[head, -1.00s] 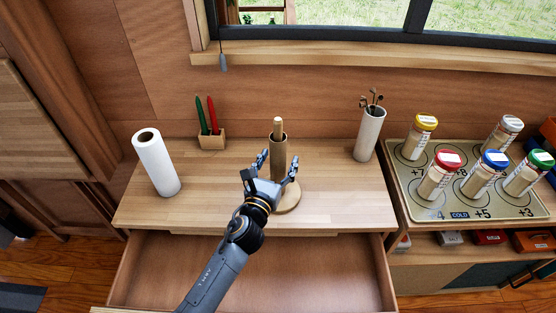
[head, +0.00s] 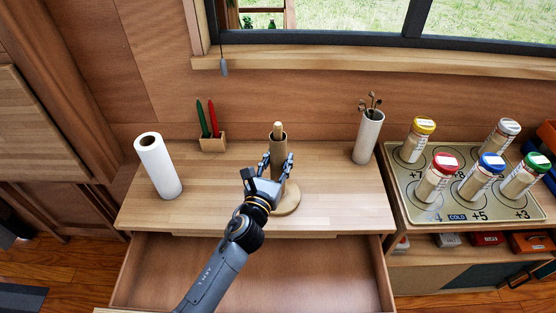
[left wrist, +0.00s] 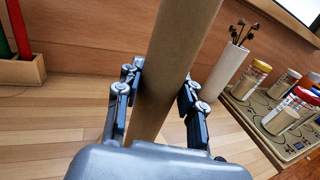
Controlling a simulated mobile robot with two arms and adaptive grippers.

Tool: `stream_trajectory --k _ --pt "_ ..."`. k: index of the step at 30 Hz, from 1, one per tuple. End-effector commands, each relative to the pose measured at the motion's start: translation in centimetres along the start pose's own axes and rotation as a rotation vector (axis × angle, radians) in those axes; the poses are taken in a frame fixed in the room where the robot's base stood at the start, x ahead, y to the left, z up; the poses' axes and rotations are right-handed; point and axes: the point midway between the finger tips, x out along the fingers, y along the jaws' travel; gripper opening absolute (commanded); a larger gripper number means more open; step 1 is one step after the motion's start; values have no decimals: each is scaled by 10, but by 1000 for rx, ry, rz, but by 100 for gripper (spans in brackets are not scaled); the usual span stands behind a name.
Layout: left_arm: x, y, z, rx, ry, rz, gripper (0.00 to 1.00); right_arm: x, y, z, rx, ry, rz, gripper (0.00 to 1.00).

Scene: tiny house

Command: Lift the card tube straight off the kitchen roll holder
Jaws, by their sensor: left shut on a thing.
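The brown card tube (head: 278,148) stands upright on the kitchen roll holder, whose round wooden base (head: 288,203) rests on the counter. The holder's wooden post (head: 278,128) sticks out above the tube's top. My left gripper (head: 276,164) is shut on the tube, with one finger on each side of it. In the left wrist view the tube (left wrist: 172,60) runs between the two fingers (left wrist: 160,92). The tube's lower part is hidden behind my gripper in the head view. My right gripper is not in view.
A white paper roll (head: 158,166) stands at the left of the counter. A wooden holder with a green and a red item (head: 212,143) is at the back. A white cylinder with thin sticks (head: 368,136) stands right. Several jars stand on a tray (head: 470,209). An open drawer (head: 250,270) is below.

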Motion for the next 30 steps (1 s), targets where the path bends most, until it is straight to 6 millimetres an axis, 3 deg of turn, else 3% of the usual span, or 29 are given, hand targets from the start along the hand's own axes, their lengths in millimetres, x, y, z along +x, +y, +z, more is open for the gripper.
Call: stream_trajectory --k 24,30 --pt "0 0 62 2 -1 -1 9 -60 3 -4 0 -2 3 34" --pt "0 0 65 1 -1 0 9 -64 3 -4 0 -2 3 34"
